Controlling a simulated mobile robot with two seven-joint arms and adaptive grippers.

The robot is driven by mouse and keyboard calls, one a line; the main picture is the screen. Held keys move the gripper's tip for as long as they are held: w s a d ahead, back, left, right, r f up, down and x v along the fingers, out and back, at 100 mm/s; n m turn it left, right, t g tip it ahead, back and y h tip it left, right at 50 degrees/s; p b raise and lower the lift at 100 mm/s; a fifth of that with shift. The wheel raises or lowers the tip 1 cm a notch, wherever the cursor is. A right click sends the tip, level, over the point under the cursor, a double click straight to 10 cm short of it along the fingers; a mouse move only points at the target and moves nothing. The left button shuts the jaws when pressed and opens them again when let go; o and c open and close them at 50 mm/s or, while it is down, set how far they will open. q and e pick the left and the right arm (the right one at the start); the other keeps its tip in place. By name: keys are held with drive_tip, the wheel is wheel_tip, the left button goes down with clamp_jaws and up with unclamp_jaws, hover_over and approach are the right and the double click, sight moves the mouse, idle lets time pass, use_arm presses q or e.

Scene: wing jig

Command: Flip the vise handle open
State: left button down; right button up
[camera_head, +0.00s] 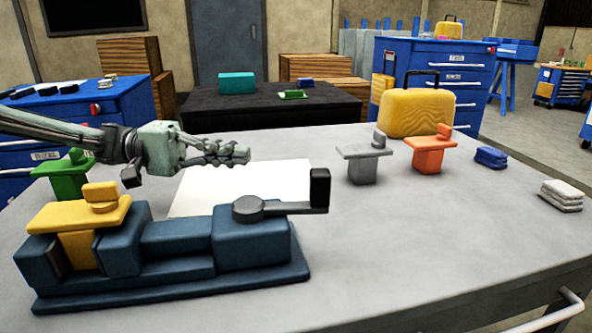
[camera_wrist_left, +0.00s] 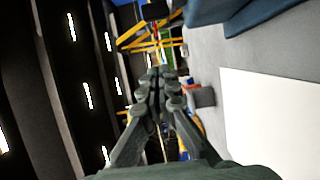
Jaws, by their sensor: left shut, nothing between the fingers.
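A dark blue vise (camera_head: 170,262) stands on the grey table at the front left. Its handle (camera_head: 290,208) is a grey bar from a round pivot on the vise's right block, pointing right and ending in an upright black grip (camera_head: 319,190). A yellow part (camera_head: 80,215) sits in the vise's jaws at the left. My left gripper (camera_head: 240,155) is shut and empty. It hovers behind and above the vise, to the left of the black grip and apart from it. In the left wrist view its fingers (camera_wrist_left: 160,85) are together. My right gripper is not in view.
A white sheet (camera_head: 250,187) lies behind the vise. Green (camera_head: 65,175), grey (camera_head: 364,155) and orange (camera_head: 430,153) parts stand on the table, with a yellow case (camera_head: 417,110) behind. Blue (camera_head: 491,157) and pale (camera_head: 562,195) stacks lie at the right. The table's front right is clear.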

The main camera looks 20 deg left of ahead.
use_arm(q)
drive_tip(key=shift+d, duration=0.15)
drive_tip(key=s+d, duration=0.2)
drive_tip(key=d, duration=0.9)
drive_tip(key=shift+d, duration=0.1)
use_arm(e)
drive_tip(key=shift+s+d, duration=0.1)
